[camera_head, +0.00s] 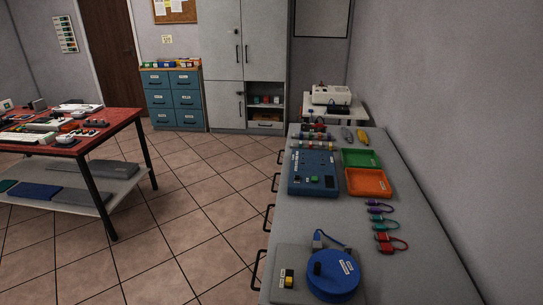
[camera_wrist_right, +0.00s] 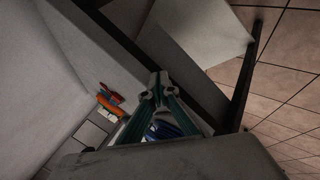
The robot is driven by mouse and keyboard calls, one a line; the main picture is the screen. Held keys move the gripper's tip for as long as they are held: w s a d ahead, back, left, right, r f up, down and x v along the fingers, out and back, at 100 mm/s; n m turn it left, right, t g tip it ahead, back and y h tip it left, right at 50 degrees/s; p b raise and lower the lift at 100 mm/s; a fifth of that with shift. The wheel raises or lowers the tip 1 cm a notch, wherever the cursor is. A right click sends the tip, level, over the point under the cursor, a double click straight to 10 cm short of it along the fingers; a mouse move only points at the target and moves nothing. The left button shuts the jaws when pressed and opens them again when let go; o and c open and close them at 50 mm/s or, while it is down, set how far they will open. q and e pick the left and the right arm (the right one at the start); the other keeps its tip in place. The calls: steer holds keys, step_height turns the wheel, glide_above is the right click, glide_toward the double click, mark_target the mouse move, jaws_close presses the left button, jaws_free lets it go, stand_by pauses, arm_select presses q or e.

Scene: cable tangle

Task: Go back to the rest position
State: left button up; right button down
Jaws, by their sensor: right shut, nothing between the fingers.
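My right gripper (camera_wrist_right: 158,84) shows in the right wrist view with its fingers together and empty. It is not in the head view, and my left gripper is in neither view. The grey bench (camera_head: 420,225) runs along the right wall. On it lie a purple cable (camera_head: 380,204), a teal cable (camera_head: 382,220) and a red cable (camera_head: 388,243), each loosely curled and apart. A blue board (camera_head: 314,172) lies farther back.
A green tray (camera_head: 361,158) and an orange tray (camera_head: 369,182) sit beside the board. A red-topped table (camera_head: 110,120) stands at left. Tiled floor (camera_head: 190,210) between them is clear. A blue drawer cabinet (camera_head: 174,99) stands at the back.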

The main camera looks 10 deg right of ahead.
arm_select(q)
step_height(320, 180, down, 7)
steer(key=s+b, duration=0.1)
steer(key=b, duration=0.4)
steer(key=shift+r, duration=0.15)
arm_select(e)
steer(key=a+f+m+t+y, duration=0.2)
steer(key=a+f+y, duration=0.4)
steer(key=a+f, duration=0.8)
steer(key=shift+a+f+m+t+y, duration=0.3)
steer(key=shift+f+t, duration=0.1)
steer(key=shift+f, duration=1.8)
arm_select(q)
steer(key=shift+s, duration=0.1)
